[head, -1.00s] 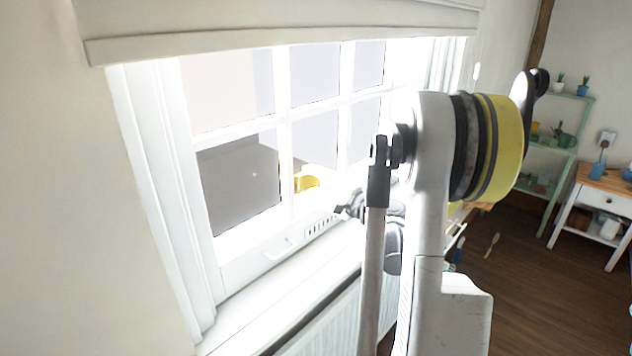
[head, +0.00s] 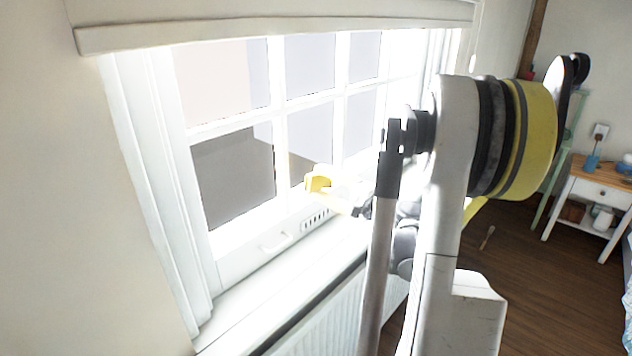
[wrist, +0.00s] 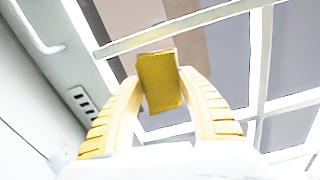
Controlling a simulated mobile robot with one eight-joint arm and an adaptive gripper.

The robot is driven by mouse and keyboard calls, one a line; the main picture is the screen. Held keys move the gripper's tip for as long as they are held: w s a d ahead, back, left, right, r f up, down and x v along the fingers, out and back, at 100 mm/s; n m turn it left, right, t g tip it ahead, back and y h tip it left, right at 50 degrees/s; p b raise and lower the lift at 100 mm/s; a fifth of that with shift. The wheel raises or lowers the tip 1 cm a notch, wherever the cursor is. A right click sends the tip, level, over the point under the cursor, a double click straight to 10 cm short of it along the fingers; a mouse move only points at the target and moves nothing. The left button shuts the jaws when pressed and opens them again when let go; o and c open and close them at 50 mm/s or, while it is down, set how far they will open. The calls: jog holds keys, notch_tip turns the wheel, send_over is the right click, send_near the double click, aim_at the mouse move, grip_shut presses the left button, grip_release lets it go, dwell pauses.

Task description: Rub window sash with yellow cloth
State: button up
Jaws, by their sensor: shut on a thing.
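The white window sash (head: 282,140) with its glazing bars fills the middle of the head view. It also shows behind my gripper in the wrist view (wrist: 185,25). My gripper (wrist: 160,85) is shut on the yellow cloth (wrist: 160,82), which sits between the two yellow fingertips. In the head view the cloth and fingertips show as a small yellow patch (head: 318,180) in front of the lower panes. My arm hides the right part of the sash. I cannot tell whether the cloth touches the sash.
A white sill (head: 290,285) runs below the window, with a radiator (head: 325,320) under it. A white handle (head: 277,243) sticks out from the lower rail. A pale blind (head: 270,28) hangs above. A wooden-topped side table (head: 600,175) stands on the right.

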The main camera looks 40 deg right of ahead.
jog(key=shift+s+d, duration=0.1)
jog(key=shift+s, duration=1.35)
